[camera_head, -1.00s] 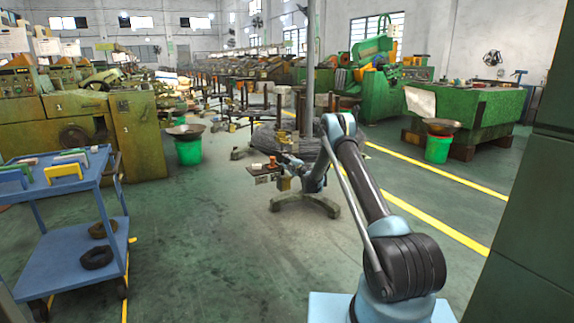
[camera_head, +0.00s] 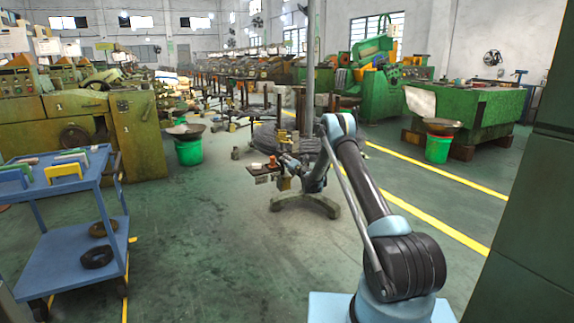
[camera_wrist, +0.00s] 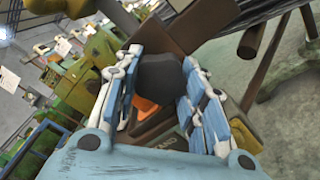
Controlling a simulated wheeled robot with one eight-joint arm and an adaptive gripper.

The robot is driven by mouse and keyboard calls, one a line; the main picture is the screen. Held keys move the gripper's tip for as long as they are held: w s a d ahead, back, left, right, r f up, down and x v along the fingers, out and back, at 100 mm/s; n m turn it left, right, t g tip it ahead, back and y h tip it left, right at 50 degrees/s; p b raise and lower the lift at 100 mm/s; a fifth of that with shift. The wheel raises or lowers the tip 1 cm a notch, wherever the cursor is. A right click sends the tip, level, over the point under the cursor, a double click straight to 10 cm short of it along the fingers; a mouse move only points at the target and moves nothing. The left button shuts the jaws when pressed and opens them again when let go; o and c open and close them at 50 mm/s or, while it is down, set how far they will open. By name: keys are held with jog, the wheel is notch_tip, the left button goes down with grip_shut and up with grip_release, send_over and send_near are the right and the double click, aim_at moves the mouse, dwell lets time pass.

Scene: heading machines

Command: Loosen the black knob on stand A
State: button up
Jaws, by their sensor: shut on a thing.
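The black knob (camera_wrist: 160,78) sits between my gripper's fingers in the wrist view. My gripper (camera_wrist: 155,85) is shut on it, with blue and white finger links on both sides. Below the knob shows an orange part (camera_wrist: 147,105) and a brown plate with partly hidden lettering. In the head view, the stand (camera_head: 305,203) rests on splayed legs at mid floor. My gripper is small there, at the stand's upper part; the knob is too small to make out. No letter A is readable.
A pole (camera_head: 310,60) rises behind the stand. A coil of wire (camera_head: 265,138) lies behind it. Green bins (camera_head: 188,152) stand farther back. The floor left of the stand is clear.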

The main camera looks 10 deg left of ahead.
jog(key=shift+f+n, duration=0.1)
jog(key=shift+n, duration=0.3)
jog(key=o, duration=1.1)
jog(key=shift+f, duration=0.1)
jog(key=shift+s+d, duration=0.2)
jog(key=shift+s, duration=0.05)
jog(key=v, duration=1.1)
jog(key=shift+s+d, duration=0.1)
